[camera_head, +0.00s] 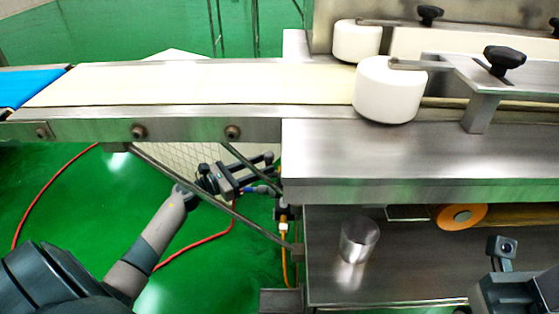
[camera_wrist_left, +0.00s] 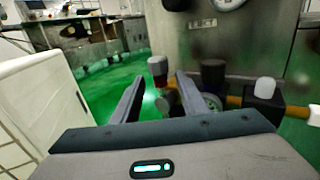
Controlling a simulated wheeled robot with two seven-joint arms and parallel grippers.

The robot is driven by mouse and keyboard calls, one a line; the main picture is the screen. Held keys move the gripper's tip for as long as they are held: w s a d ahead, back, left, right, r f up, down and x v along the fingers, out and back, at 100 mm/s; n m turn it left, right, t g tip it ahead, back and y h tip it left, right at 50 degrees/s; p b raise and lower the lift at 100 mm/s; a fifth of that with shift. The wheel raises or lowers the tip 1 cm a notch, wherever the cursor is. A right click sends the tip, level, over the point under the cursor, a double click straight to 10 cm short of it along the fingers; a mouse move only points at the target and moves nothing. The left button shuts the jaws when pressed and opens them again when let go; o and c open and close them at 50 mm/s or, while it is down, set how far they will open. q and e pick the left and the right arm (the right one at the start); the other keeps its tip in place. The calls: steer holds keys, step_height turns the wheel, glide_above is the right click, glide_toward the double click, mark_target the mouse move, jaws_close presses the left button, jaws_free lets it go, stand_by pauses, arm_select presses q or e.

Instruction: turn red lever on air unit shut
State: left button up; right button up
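The red lever (camera_wrist_left: 158,66) shows in the left wrist view as a small red piece with a pale band, beyond and between my finger tips. The air unit (camera_wrist_left: 213,78) has dark blocks and a round dial, to the right of the lever. In the head view part of the air unit (camera_head: 283,212) shows under the machine's edge; the lever is not clear there. My left gripper (camera_head: 268,172) is open and empty, close to the unit; it also shows in the left wrist view (camera_wrist_left: 158,92). My right gripper (camera_head: 515,292) shows only in part at the lower right, its fingers unclear.
The conveyor (camera_head: 190,85) and its metal frame pass above my left arm, with a slanting brace (camera_head: 205,195) near it. A steel machine table (camera_head: 410,160) stands to the right. A metal cup (camera_head: 358,240) stands on the lower shelf. A red hose (camera_head: 200,243) lies on the green floor.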

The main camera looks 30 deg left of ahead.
arm_select(q)
steer(key=b+x, duration=0.1)
steer(key=x, duration=0.6)
steer(key=shift+w, duration=0.2)
steer(key=shift+d, duration=0.1)
steer(key=shift+c, duration=0.6)
jaws_close()
